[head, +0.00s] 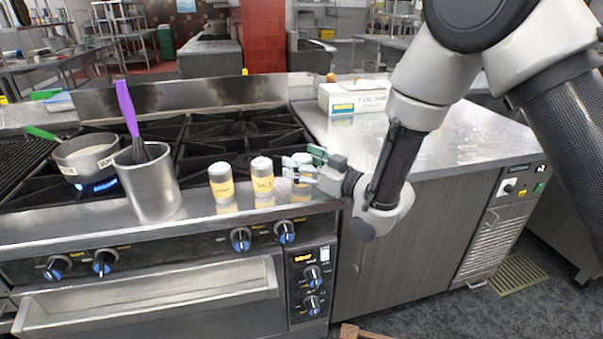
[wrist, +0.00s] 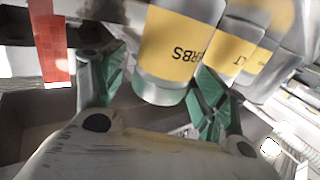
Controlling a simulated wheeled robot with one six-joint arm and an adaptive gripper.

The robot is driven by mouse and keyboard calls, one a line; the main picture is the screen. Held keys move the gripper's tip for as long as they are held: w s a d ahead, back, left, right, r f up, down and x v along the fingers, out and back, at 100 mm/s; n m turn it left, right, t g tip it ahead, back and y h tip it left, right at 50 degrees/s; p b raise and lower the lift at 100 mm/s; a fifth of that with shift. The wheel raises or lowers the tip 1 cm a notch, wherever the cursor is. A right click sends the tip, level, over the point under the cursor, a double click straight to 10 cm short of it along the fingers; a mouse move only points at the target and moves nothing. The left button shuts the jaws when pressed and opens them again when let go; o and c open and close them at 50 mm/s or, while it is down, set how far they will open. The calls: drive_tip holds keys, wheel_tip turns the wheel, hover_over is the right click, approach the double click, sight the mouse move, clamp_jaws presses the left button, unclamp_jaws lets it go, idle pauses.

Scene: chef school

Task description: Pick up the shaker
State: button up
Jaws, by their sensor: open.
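Several shakers with pale lids and yellow labels stand in a row on the steel front ledge of the stove. The left shaker (head: 221,184) and the salt shaker (head: 262,177) are in plain sight in the head view. A third shaker, its label reading "ERBS" (wrist: 178,45), is at my gripper (head: 304,165) and partly hidden by it in the head view. In the wrist view my gripper (wrist: 155,78) is open, with green fingers either side of this shaker's near end. The salt shaker (wrist: 232,52) and another stand beyond it. I cannot tell whether the fingers touch the shaker.
A metal pot (head: 148,185) with a purple-handled whisk (head: 127,108) stands left of the shakers. A saucepan (head: 86,157) sits over a blue flame. A foil box (head: 354,97) lies on the steel counter (head: 460,140) at right, which has clear room.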

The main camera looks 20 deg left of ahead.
drive_tip(key=shift+w+a, duration=0.15)
drive_tip(key=shift+a, duration=0.05)
drive_tip(key=c, duration=1.2)
drive_tip(key=shift+c, duration=0.2)
wheel_tip(320, 180, up, 15)
